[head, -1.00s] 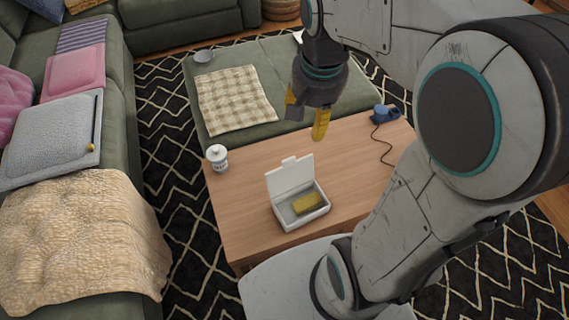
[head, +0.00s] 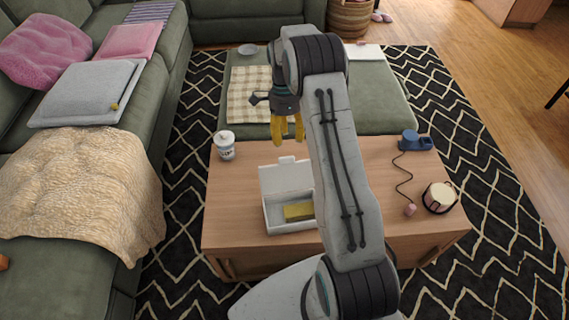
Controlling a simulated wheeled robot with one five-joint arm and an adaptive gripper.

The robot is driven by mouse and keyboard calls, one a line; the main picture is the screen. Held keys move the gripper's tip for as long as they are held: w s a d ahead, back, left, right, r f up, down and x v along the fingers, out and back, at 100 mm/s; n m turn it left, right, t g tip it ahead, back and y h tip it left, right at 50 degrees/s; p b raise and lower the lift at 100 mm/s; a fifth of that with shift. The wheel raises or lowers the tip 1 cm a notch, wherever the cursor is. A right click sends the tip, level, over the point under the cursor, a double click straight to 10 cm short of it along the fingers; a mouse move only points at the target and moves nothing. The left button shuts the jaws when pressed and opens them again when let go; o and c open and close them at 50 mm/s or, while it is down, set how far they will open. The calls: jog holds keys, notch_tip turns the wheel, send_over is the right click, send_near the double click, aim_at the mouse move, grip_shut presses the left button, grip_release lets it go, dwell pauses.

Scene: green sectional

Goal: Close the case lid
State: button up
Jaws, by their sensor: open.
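The white case (head: 272,218) sits on the wooden table, partly hidden on its right by my arm. Its lid (head: 286,179) stands raised at the case's back edge, with a small tab on top. A yellow block (head: 298,211) lies inside the case. My gripper (head: 288,138) is open and empty, its yellow fingers pointing down. In the picture it appears just above the lid's tab, apart from it.
On the wooden table (head: 235,243), a white jar (head: 226,147) stands at the left. A blue device (head: 415,141) with a cord and a round cream-topped item (head: 440,197) are at the right. A green ottoman (head: 380,105) with a checkered cloth (head: 250,97) lies behind.

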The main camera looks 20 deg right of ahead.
aim_at(288, 158)
jog(key=shift+w+b+x, duration=0.2)
jog(key=shift+b+x, duration=0.75)
jog(key=shift+x, duration=3.5)
grip_shut()
